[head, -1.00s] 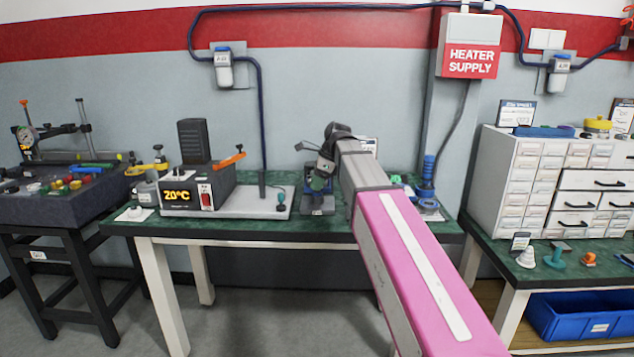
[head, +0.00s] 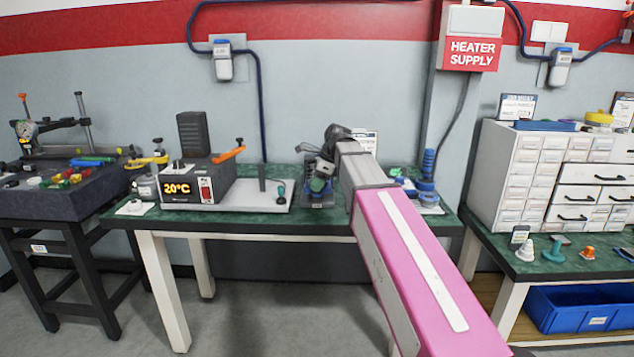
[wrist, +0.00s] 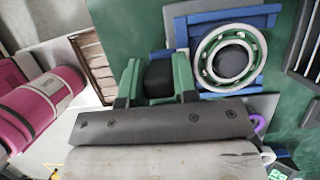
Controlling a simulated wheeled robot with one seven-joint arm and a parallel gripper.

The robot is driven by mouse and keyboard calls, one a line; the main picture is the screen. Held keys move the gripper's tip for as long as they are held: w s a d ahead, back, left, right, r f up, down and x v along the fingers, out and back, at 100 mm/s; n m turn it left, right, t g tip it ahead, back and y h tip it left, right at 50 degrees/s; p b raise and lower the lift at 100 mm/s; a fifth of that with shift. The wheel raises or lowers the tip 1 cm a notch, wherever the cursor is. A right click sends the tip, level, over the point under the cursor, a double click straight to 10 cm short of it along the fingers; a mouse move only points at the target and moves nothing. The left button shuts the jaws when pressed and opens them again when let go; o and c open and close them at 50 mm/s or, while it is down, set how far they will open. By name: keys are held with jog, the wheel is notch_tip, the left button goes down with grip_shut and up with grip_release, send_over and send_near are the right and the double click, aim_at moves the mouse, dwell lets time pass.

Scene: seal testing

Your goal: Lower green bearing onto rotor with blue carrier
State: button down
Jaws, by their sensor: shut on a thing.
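In the wrist view my gripper (wrist: 158,80) has green fingers closed on a dark block (wrist: 159,78). A bearing (wrist: 230,58) with pale rings and green between them lies just right of the fingers. Bars of the blue carrier (wrist: 232,14) show around the bearing; I cannot tell whether the dark block is part of the carrier. In the head view my gripper (head: 319,184) is small and dark, over a dark blue fixture (head: 310,204) on the green bench. A rotor cannot be made out; whether the bearing touches anything below is unclear.
Left of my gripper stand a 20°C heater unit (head: 200,183) and its pale base plate (head: 240,196). Blue parts (head: 428,185) stand to the right on the bench (head: 250,222). A white drawer cabinet (head: 530,170) is further right. Bench surface shows between the fixture and plate.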

jog(key=shift+f, duration=0.65)
jog(key=shift+f, duration=0.75)
dwell(0.5)
jog(key=shift+s, duration=0.15)
dwell(0.6)
jog(key=shift+s+a, duration=0.15)
jog(key=shift+s, duration=4.45)
notch_tip(320, 180, up, 9)
